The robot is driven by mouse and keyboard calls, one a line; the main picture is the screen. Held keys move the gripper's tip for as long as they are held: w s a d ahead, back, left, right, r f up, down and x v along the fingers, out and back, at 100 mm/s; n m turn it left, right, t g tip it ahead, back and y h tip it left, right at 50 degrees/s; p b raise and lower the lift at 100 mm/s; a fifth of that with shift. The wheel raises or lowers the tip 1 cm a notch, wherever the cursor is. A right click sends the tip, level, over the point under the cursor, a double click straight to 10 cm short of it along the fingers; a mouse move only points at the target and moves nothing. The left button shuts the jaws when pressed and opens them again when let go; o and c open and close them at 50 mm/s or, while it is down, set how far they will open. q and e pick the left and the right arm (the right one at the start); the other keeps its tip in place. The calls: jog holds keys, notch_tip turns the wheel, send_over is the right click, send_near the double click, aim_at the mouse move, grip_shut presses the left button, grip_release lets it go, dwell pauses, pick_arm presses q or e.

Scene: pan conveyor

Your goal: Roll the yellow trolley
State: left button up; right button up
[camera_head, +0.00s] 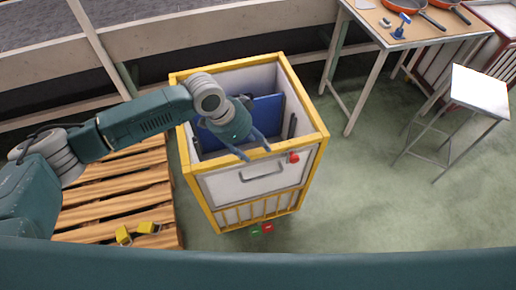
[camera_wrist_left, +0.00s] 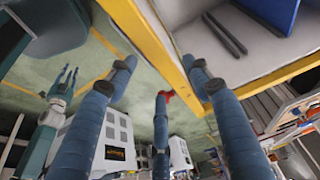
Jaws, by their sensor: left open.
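The yellow trolley (camera_head: 317,121) is a tall box with a yellow frame, white panels and an open top. My right gripper (camera_wrist_left: 68,78) shows small at the left there, with fingers apart and empty.
A wooden pallet (camera_head: 120,190) with yellow blocks (camera_head: 124,236) lies left of the trolley. A blue panel (camera_head: 265,112) stands inside the trolley. A table (camera_head: 400,38) with pans and a stool (camera_head: 480,92) stand right. Floor right of the trolley is clear.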

aim_at(259, 153)
pick_arm(q)
jog(key=shift+x, duration=1.95)
grip_shut()
